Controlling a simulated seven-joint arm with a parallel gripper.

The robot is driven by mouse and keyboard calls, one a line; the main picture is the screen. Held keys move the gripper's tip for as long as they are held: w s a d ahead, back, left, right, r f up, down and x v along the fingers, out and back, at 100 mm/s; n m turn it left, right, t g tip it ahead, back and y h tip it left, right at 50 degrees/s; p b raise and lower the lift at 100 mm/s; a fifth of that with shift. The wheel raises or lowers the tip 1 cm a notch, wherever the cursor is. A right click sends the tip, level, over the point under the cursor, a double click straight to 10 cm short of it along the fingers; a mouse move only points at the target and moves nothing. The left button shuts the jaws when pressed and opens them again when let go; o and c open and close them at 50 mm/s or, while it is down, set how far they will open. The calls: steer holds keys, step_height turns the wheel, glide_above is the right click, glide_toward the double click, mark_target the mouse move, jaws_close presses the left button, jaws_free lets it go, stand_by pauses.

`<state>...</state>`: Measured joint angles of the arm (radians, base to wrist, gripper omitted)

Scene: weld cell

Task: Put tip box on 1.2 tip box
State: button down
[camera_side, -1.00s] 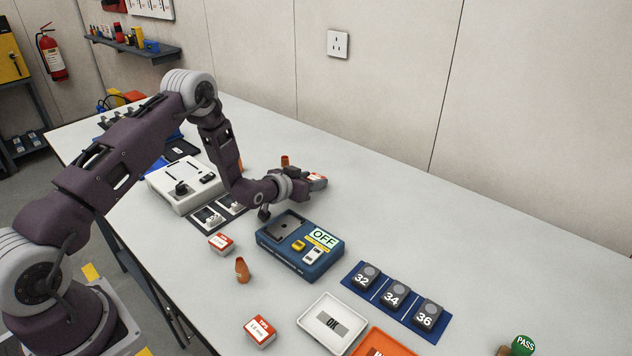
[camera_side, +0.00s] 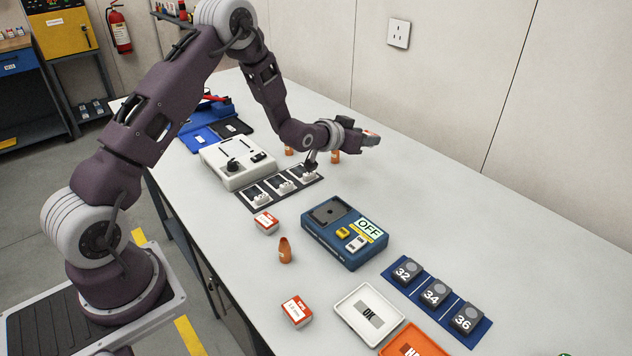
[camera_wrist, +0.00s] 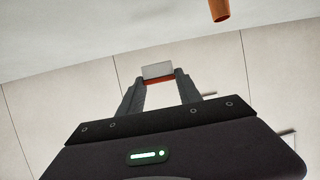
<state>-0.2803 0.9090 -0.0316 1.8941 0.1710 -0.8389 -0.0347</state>
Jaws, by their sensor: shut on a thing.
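My gripper (camera_side: 364,140) is shut on a small tip box (camera_side: 372,135) and holds it above the far side of the table. In the wrist view the held tip box (camera_wrist: 157,71), pale with an orange-red edge, sits between the fingertips. Two red-and-white tip boxes stand on the table, apart from the gripper. One tip box (camera_side: 265,222) is left of the blue device. The other tip box (camera_side: 296,311) is nearer the front, beside the white tray. Their size labels are too small to read surely here.
A blue device (camera_side: 345,234) marked OFF stands mid-table. Orange nozzles (camera_side: 286,251) stand upright, one near the left tip box and others under the arm. A white OK tray (camera_side: 369,314), an orange tray (camera_side: 412,343) and a blue rack (camera_side: 436,297) are in front. The table's right back is clear.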

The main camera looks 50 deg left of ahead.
steer(key=d+r+n+y, duration=0.2)
steer(key=n+y, duration=0.1)
steer(key=y, duration=0.1)
steer(key=n+g+y, duration=0.8)
steer(key=n+g, duration=0.5)
steer(key=n, duration=0.1)
glide_above(272, 224)
step_height(272, 224, down, 9)
steer(key=shift+s+r, duration=0.1)
steer(key=shift+f, duration=0.2)
steer(key=c, duration=0.8)
jaws_free()
